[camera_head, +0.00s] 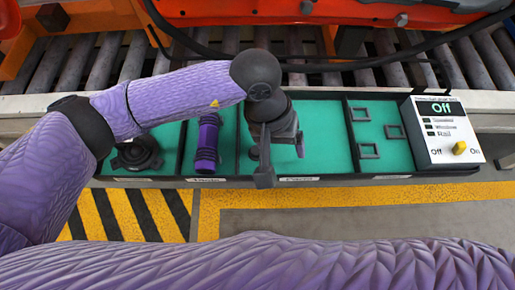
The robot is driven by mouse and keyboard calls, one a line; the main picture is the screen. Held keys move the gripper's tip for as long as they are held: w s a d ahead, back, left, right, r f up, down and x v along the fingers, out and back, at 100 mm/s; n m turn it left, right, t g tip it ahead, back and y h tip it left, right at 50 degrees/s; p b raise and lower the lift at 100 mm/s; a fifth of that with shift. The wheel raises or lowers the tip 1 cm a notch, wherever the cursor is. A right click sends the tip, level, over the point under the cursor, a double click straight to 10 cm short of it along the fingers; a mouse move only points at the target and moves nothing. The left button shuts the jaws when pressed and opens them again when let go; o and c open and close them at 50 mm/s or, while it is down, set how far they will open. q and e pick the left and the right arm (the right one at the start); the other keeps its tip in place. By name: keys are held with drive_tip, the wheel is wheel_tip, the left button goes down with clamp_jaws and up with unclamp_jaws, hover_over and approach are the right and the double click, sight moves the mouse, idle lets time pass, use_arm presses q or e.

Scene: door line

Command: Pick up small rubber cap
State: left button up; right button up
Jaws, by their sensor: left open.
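My left arm comes in from the left, and its gripper (281,158) points down over the middle compartment of the green-floored tray (325,145). Its two fingers are apart, with no object visible between them. Several small black square frames (395,131) lie in the compartment to the right of the gripper. A black round part (137,155) lies in the far left compartment, partly under my arm. I cannot tell for sure which part is the small rubber cap; it may be hidden by the gripper. My right gripper is not in view.
A purple cylinder (207,143) stands or lies left of the gripper. A white control box (443,132) reading "Off", with a yellow switch, sits at the tray's right end. A roller conveyor (90,62) and orange parts (240,10) are behind. Yellow-black floor stripes (140,214) lie in front.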

sight(256, 150)
use_arm(q)
drive_tip(key=w+a+y, duration=0.1)
drive_tip(key=w+a+m+t+y, duration=0.1)
drive_tip(key=a, duration=0.1)
drive_tip(key=w+a+y, duration=0.1)
drive_tip(key=shift+w+a+f+t, duration=0.2)
drive_tip(key=shift+a+f+t, duration=0.05)
drive_tip(key=shift+a+t, duration=0.05)
drive_tip(key=f+b, duration=0.1)
drive_tip(key=f, duration=0.2)
drive_tip(key=f+b, duration=0.2)
drive_tip(key=f, duration=0.1)
drive_tip(key=f+b, duration=0.1)
drive_tip(key=f, duration=0.3)
drive_tip(key=shift+w, duration=0.25)
drive_tip(key=shift+r, duration=0.2)
drive_tip(key=c, duration=0.7)
clamp_jaws()
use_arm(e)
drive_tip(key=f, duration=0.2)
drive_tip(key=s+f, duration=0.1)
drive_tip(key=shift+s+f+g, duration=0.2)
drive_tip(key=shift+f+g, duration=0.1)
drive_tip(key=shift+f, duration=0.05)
